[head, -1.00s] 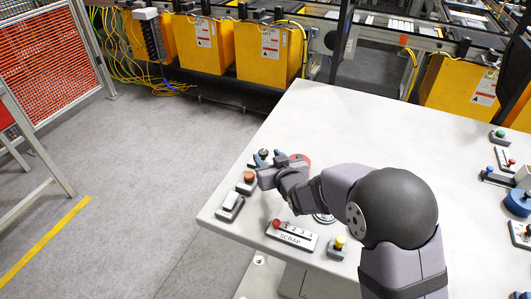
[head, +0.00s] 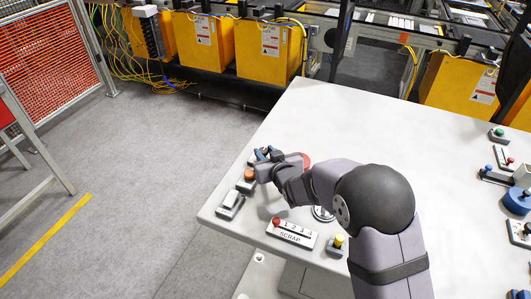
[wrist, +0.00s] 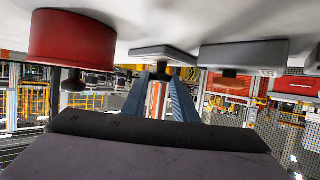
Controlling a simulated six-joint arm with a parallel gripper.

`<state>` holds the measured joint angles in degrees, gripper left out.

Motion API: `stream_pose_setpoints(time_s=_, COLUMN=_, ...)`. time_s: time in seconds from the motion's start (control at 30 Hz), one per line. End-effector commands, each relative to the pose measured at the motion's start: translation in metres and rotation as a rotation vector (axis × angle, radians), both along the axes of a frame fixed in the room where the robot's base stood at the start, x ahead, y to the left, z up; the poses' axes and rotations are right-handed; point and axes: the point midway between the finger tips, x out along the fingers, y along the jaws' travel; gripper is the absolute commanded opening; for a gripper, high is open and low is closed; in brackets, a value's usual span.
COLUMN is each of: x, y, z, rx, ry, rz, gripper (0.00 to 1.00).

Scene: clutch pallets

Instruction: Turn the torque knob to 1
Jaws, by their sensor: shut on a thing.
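My gripper (head: 264,154) is low over the far part of the left table edge, its blue fingers shut on a small control on a grey base (wrist: 163,53). I take this control to be the torque knob. In the upside-down wrist view the fingers (wrist: 160,92) reach up to that base on both sides of the control. The knob itself is mostly hidden by the fingers, and I cannot read its label or its setting.
An orange button (head: 248,175) and a white rocker switch (head: 231,199) stand just nearer along the edge. A red round housing (wrist: 70,42) with a dark knob is close beside the gripper. The SCRAP slider (head: 290,233) and yellow-topped control (head: 338,243) are nearer. The table's middle is clear.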

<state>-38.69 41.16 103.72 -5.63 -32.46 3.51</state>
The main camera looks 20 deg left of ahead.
Motion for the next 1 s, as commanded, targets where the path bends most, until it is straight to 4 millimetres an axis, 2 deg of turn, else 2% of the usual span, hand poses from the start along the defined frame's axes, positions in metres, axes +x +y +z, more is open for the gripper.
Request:
stream_pose_setpoints(time_s=0.37, x=0.0019, y=-0.002, z=0.0009, rx=-0.002, ry=-0.001, rz=0.06, gripper=0.04)
stream_pose_setpoints(time_s=1.0, x=0.008, y=-0.0067, z=0.0044, rx=0.0, ry=0.001, rz=0.382, gripper=0.04)
